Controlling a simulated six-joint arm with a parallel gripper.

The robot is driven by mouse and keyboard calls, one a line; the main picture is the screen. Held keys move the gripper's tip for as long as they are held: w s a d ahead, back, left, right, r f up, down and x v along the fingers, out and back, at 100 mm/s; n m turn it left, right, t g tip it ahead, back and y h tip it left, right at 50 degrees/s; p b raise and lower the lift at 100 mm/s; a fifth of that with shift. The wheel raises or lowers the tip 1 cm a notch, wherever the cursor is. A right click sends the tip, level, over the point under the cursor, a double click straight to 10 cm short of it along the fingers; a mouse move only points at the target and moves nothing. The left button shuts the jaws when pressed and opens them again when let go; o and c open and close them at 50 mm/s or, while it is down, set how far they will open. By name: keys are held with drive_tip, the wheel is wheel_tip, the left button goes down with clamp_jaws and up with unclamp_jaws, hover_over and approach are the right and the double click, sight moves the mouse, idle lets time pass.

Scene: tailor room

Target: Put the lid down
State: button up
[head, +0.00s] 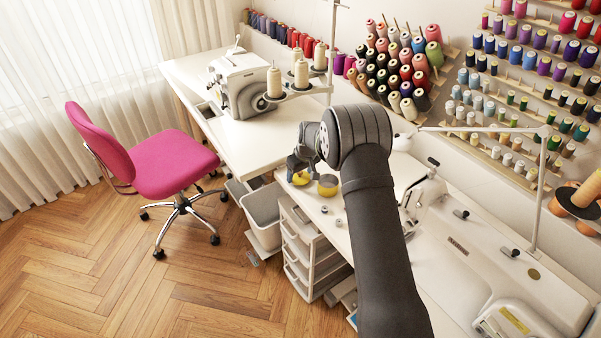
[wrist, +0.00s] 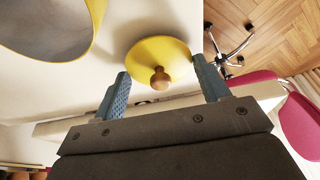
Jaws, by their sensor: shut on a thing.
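The yellow lid (wrist: 150,50) with a round wooden knob shows in the wrist view, between my two blue fingertips. My gripper (wrist: 160,68) is shut on the lid, with one finger at each side of its rim. In the head view the lid (head: 301,179) is a small yellow shape under my gripper (head: 298,172), at the white table's left edge. I cannot tell whether it touches the table. A yellow pot (head: 328,187) stands just right of the lid; its open rim and grey inside (wrist: 50,35) fill the upper left of the wrist view.
Small grey spools (head: 324,209) lie on the white table (head: 430,262) in front of the pot. A sewing machine (head: 425,195) is to the right. A grey bin (head: 262,205) and white drawers (head: 305,250) stand below the edge. A pink chair (head: 170,165) is on the floor.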

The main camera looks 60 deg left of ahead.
sight(306, 182)
drive_tip(key=shift+f, duration=0.15)
drive_tip(key=o, duration=0.9)
drive_tip(key=shift+o, duration=0.2)
drive_tip(key=v, duration=1.2)
drive_tip(key=shift+r, duration=0.2)
drive_tip(key=shift+f, duration=0.15)
